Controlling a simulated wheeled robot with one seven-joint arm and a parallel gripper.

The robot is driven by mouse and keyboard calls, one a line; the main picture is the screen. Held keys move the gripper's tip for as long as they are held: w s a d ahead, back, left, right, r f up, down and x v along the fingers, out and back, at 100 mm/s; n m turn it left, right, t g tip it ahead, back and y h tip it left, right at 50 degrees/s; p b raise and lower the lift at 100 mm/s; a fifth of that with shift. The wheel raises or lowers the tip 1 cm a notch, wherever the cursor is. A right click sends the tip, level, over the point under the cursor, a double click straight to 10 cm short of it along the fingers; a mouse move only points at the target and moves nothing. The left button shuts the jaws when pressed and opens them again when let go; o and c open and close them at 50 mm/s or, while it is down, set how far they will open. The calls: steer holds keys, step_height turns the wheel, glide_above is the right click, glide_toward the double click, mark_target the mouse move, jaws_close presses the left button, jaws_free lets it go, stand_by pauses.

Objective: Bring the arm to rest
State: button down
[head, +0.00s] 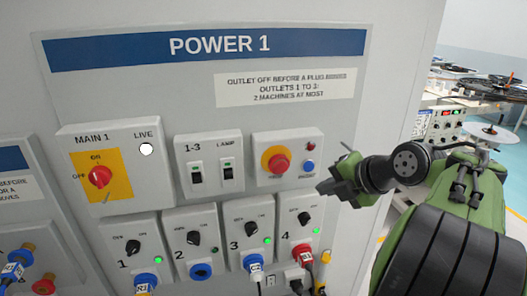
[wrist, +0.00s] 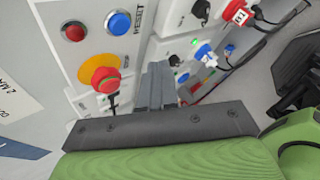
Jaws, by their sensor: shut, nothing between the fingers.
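My gripper (head: 324,187) is at the end of my green and black arm, in front of the POWER 1 panel (head: 350,85). It is just right of and below the red stop button (head: 277,160), in front of the panel. In the wrist view my gripper's two fingers (wrist: 157,72) are together with nothing between them. They point towards the panel, between the red stop button (wrist: 104,79) and the row of outlets. I cannot tell the exact gap to the panel, but no contact shows.
The panel carries a red main switch (head: 100,177), a white LIVE lamp (head: 146,149) and several numbered outlets. Plugs with cables stick out of outlets 1, 3 and 4 (head: 303,256); outlet 2 (head: 201,271) is empty. Machines (head: 480,90) stand on a bench at the right.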

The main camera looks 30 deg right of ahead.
steer(key=s+a+f+m+g, duration=0.1)
steer(key=a+f+m+g, duration=0.1)
steer(key=a+m, duration=1.15)
steer(key=s+a+f+m+g, duration=0.1)
steer(key=s+a+f+m, duration=0.2)
steer(key=s, duration=0.3)
steer(key=s+a+f+m+g+h, duration=0.1)
steer(key=s+a+f+m, duration=0.3)
steer(key=s+a+m, duration=0.1)
steer(key=shift+s+a, duration=0.65)
steer(key=shift+s, duration=0.15)
